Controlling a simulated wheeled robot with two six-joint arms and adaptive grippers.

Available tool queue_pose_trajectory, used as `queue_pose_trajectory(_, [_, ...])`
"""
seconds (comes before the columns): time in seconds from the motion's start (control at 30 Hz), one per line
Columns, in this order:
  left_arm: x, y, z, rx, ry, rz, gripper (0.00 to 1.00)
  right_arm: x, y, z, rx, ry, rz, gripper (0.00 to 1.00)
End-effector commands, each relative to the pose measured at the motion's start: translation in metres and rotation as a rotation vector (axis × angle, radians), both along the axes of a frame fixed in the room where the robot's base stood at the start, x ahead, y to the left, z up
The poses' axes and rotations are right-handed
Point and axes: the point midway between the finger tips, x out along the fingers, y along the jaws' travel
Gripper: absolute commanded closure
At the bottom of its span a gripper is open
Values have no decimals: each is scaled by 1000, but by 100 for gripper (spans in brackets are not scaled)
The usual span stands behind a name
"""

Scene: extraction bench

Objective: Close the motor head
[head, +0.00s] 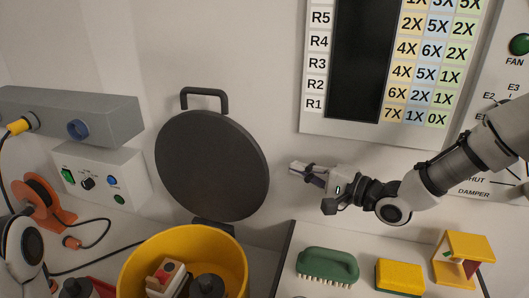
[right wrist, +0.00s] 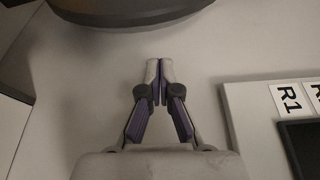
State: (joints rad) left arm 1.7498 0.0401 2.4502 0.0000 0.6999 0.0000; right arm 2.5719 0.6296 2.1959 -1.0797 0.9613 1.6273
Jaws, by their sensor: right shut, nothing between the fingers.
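The motor head looks to be the dark round lid (head: 212,165) with a handle (head: 204,98). It stands raised, nearly upright, behind the yellow drum (head: 182,240), with a dark hinge piece at its lower edge. The drum's top is open, and items show inside. My right gripper (head: 293,168) is just right of the lid, apart from it, pointing left with its fingers together and empty. In the right wrist view the fingertips (right wrist: 160,67) meet below the lid's dark rim (right wrist: 125,12), with a gap between. My left gripper does not show.
A control box (head: 100,180) and a grey unit (head: 75,115) stand left, with cables nearby. The R1–R5 chart panel (head: 315,118) is above.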

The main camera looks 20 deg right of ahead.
Motion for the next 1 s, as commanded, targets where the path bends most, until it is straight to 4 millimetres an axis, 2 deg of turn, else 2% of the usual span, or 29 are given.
queue_pose_trajectory(0.2, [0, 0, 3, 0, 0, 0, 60, 32, 28, -3, -8, 2, 8, 100])
queue_pose_trajectory(0.43, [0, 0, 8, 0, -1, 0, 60, 63, 49, -2, -3, 1, 3, 100])
queue_pose_trajectory(0.6, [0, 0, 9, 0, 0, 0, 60, 69, 54, -3, 0, 0, 3, 100])
queue_pose_trajectory(1.0, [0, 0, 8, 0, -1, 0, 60, 70, 53, -3, -4, -7, 2, 100])
